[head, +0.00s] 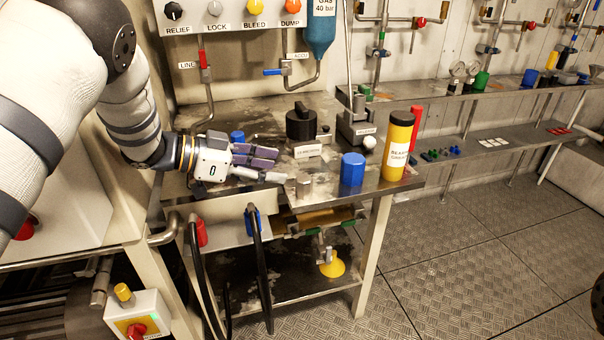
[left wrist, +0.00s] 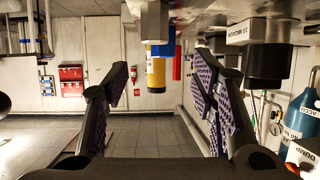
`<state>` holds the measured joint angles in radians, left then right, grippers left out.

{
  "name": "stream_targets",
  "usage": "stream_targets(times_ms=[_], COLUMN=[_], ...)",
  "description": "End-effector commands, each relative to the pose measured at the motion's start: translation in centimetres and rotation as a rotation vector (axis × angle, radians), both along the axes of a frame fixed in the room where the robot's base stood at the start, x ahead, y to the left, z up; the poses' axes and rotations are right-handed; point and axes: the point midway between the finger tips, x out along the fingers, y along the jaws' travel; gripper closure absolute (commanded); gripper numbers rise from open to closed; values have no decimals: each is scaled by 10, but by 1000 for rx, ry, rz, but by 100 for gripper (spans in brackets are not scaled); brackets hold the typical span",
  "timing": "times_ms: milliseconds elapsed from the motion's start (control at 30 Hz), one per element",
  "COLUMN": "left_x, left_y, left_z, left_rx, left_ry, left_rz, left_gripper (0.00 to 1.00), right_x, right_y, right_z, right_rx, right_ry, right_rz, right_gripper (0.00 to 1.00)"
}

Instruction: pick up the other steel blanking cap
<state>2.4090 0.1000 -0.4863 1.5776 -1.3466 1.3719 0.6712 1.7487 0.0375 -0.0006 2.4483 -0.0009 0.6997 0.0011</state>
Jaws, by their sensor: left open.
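A small steel piece (head: 304,184), which looks like a steel blanking cap, stands on the steel bench just right of my left gripper's fingertips. In the left wrist view, where the bench appears at the top, a steel cylindrical piece (left wrist: 153,24) shows ahead between the finger lines. My left gripper (head: 275,166) is open and empty, low over the bench, its fingers pointing right; its spread fingers also show in the left wrist view (left wrist: 163,82). The fingers look apart from the steel piece. I see no second cap clearly. My right gripper is out of view.
A blue cap (head: 352,172) and a yellow grease tube (head: 398,146) stand right of the steel piece, with a red cylinder (head: 415,125) behind. A black knobbed device (head: 300,123) stands behind the fingers. Another blue cap (head: 237,137) is behind my gripper. The bench front edge is close.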

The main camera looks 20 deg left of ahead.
Motion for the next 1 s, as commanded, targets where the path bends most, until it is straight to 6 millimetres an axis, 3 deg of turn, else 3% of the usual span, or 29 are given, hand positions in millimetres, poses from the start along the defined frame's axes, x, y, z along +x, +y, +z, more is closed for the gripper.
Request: stream_targets(times_ms=[333,433,633,867,1000], left_x=[25,36,38,38,38], left_y=[-34,-47,-48,-48,-48], left_z=[-36,-40,-38,-38,-38], left_rx=[0,0,-1,-1,-1], left_ry=[7,5,1,1,1], left_rz=[-2,-2,2,2,2], left_gripper=[48,48,48,100,100], right_x=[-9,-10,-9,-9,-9], right_y=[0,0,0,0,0], right_z=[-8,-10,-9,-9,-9], right_rx=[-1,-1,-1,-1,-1], right_ry=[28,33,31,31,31], right_rz=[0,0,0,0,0], right_gripper=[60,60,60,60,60])
